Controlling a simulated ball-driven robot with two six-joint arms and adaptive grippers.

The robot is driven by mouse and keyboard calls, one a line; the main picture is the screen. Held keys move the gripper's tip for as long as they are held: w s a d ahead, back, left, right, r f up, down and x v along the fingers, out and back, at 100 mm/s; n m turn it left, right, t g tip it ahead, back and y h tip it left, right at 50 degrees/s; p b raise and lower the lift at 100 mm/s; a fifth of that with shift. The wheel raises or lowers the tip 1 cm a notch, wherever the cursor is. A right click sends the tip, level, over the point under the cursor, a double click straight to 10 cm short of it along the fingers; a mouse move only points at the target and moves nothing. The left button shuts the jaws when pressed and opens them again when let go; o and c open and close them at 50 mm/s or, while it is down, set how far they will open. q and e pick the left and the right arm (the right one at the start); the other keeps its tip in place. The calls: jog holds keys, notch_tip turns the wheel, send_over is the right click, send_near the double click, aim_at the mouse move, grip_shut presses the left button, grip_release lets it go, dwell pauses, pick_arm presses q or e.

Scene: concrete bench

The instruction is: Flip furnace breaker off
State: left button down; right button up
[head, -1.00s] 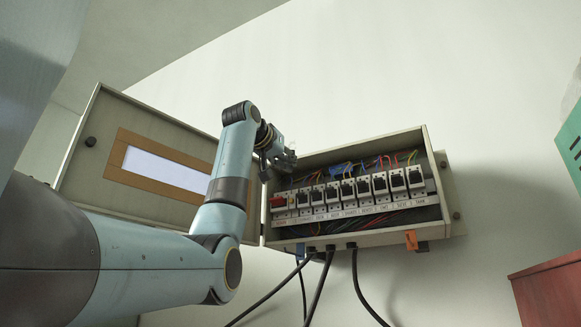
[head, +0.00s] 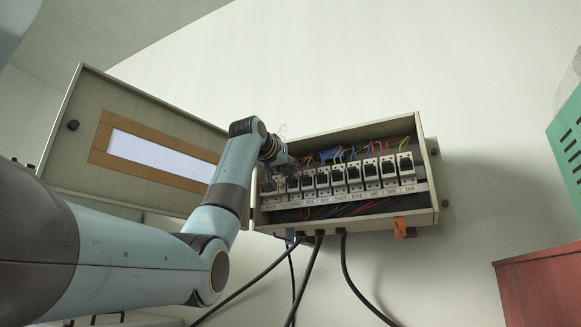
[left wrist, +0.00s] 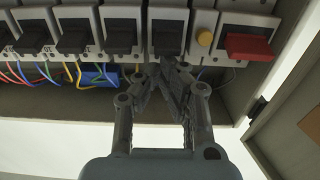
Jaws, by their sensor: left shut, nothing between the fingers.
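An open breaker box (head: 345,222) on the wall holds a row of white breakers with black levers; their labels are too small to read surely. My left gripper (head: 284,174) is at the row's left end and partly covers the red main switch. In the left wrist view, my left gripper (left wrist: 161,66) is shut and empty. Its tips are at the lower edge of the black-levered breaker (left wrist: 168,17) beside the yellow button (left wrist: 204,38); I cannot tell whether they touch. The red switch (left wrist: 248,47) is right of the button. My right gripper is out of view.
The box door (head: 75,155) stands open to the left, behind my left arm. Coloured wires (left wrist: 60,73) run along the breakers. Black cables (head: 310,282) hang below the box. A red cabinet (head: 540,290) and a green panel (head: 570,140) are at the right.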

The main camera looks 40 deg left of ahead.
pick_arm(q)
jog(key=shift+s+f+t+b, duration=0.2)
jog(key=shift+t+b, duration=0.1)
jog(key=shift+b, duration=0.3)
